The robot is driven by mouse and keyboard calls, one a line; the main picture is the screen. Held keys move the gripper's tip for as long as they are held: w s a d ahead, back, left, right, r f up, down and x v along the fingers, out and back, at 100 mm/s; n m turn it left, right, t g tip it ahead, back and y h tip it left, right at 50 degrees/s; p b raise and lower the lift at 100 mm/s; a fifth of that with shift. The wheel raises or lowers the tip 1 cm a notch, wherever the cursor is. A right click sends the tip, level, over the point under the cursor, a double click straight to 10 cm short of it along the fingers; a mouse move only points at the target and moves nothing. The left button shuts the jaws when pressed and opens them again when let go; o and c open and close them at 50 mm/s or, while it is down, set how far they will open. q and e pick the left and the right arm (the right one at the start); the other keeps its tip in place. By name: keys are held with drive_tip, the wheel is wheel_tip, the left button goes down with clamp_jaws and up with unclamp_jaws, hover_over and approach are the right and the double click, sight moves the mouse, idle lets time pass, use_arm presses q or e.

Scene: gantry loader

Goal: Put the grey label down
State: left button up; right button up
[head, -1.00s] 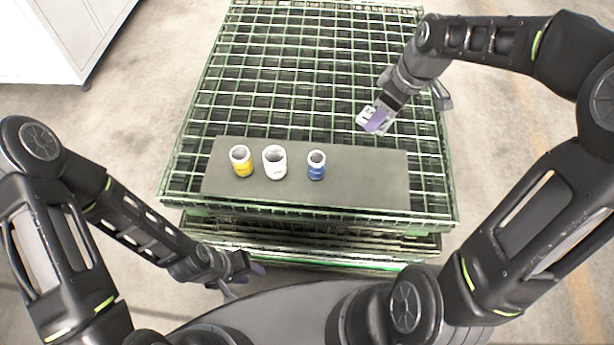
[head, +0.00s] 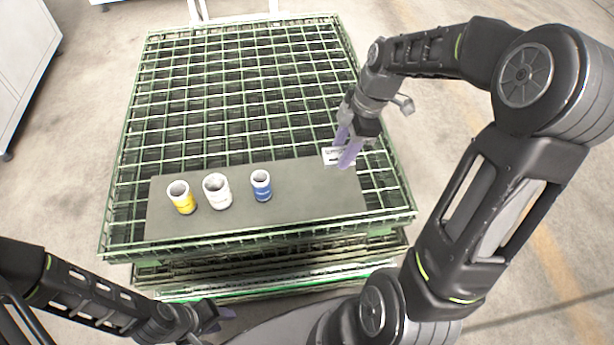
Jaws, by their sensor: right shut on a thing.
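The grey label (head: 332,157) is a small pale rectangular piece with dark print, at the back right edge of the dark grey board (head: 310,196). My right gripper (head: 345,154), with purple fingers, is shut on it from above, pointing down. The fingers hide part of the label, and I cannot tell whether it touches the board. My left gripper (head: 222,316) is low at the front, away from the board, and its jaw opening is not clear.
A yellow-banded cup (head: 183,200), a white cup (head: 217,194) and a blue-banded cup (head: 261,188) stand in a row on the board. The board's right part is clear. The board lies on a green wire mesh crate (head: 230,80). A white cabinet (head: 22,55) stands at the far left.

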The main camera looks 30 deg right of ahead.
hover_over(335, 183)
drive_tip(key=f, duration=0.4)
drive_tip(key=d+f, duration=0.1)
drive_tip(key=f, duration=0.1)
drive_tip(key=shift+s, duration=0.15)
drive_tip(key=shift+f, duration=1.85)
drive_tip(key=shift+f+b, duration=0.1)
drive_tip(key=shift+b, duration=0.2)
drive_tip(key=o, duration=1.3)
drive_tip(key=v, duration=1.2)
drive_tip(key=shift+p, duration=0.3)
